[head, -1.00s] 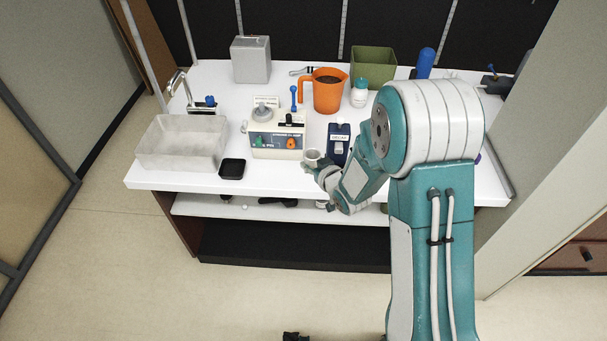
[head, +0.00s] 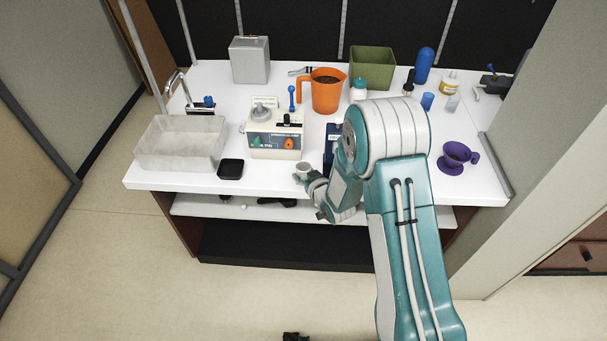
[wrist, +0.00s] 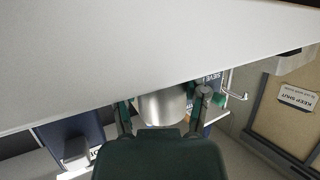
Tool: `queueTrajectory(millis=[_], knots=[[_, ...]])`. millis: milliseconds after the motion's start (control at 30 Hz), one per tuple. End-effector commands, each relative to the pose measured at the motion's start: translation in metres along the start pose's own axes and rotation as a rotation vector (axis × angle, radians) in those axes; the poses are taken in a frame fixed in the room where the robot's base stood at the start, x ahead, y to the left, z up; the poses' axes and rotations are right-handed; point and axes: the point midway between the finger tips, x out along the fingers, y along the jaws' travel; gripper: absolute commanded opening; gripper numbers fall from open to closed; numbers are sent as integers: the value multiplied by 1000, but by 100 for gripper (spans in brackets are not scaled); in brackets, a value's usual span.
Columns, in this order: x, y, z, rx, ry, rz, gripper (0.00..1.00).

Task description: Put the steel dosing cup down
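The steel dosing cup (head: 302,169) is small and pale in the head view, at the front edge of the white counter. My gripper (head: 309,177) is at the cup, reaching in from the right. In the wrist view the shiny metal cup (wrist: 162,107) sits between the two fingers of my gripper (wrist: 162,102), one on each side of it. The gripper looks shut on the cup. The cup's base is hard to see, so I cannot tell whether it touches the counter.
A black square pad (head: 230,169) lies left of the cup. A cream machine with knobs (head: 277,141) stands behind it. A dark blue box (head: 329,150) is behind my wrist. A purple dripper (head: 457,157) stands at right. Bare counter lies between pad and cup.

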Motion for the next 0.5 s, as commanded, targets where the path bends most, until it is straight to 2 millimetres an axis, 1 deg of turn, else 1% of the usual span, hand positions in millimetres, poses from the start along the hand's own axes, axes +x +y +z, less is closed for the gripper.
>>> queueTrajectory(millis=[400, 500], knots=[[0, -1, 0, -2, -1, 0, 86], [-3, -1, -2, -1, -1, 1, 86]])
